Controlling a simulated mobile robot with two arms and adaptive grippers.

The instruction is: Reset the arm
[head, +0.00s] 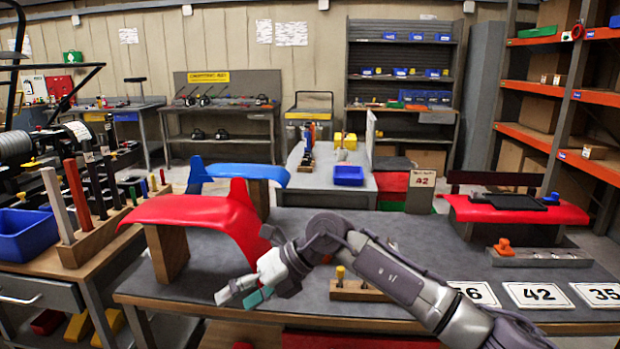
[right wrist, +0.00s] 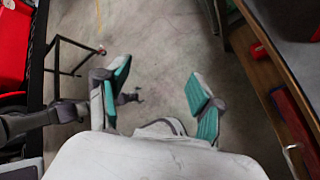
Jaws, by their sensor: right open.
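My right arm reaches in from the lower right of the head view, across the grey work table. My right gripper (head: 240,292) hangs over the table's front left part, pointing left, below the red curved panel. In the right wrist view the same gripper (right wrist: 158,88) has its two teal-padded fingers spread well apart. Only bare floor shows between them, and nothing is held.
The red curved panel (head: 190,209) rests on a wooden block close behind my right gripper. A small wooden holder (head: 358,291) with yellow-topped pegs stands beside my arm. Number cards (head: 540,295) lie at the table's right. A blue bin (head: 25,234) sits on the left bench.

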